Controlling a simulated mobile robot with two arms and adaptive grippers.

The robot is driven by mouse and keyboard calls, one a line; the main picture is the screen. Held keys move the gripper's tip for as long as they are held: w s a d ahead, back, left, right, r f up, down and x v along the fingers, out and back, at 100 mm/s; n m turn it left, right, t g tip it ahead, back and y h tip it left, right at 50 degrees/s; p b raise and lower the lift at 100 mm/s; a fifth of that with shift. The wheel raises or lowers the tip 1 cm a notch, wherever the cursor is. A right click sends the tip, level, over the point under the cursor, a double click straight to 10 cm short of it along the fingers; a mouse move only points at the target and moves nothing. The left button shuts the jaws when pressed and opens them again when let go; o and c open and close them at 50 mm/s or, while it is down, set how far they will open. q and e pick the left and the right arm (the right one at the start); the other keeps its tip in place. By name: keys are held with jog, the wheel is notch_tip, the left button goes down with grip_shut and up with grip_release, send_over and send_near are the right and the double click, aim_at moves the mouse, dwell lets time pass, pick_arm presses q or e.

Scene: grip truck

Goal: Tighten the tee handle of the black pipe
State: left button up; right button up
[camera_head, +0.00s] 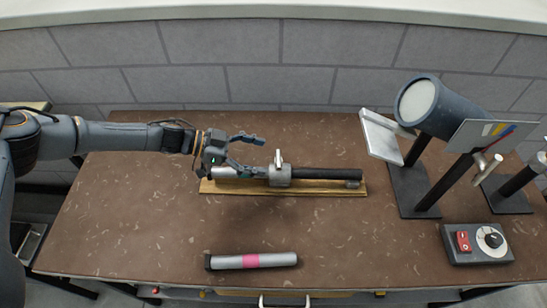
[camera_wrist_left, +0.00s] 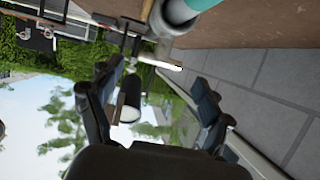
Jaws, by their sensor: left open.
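The black pipe (camera_head: 328,174) lies along a wooden board (camera_head: 325,188) in the middle of the table. A grey metal collar (camera_head: 280,177) sits around its left part, and the tee handle (camera_head: 278,158) rises from the collar. My left gripper (camera_head: 260,154) is open, just left of the tee handle, with its fingers spread toward it and nothing between them. In the left wrist view the tee handle (camera_wrist_left: 160,62) is a pale bar beyond the open fingers (camera_wrist_left: 157,80), below the rounded grey collar (camera_wrist_left: 178,14). I cannot tell the exact gap. My right gripper is not in view.
A dark lamp-like cylinder (camera_head: 437,112) on stands and a control box (camera_head: 477,243) with a red switch and dial stand at the right. The table's left front is clear.

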pick_arm(q)
jog(key=v, duration=0.6)
jog(key=shift+r, duration=0.1)
dwell(0.3)
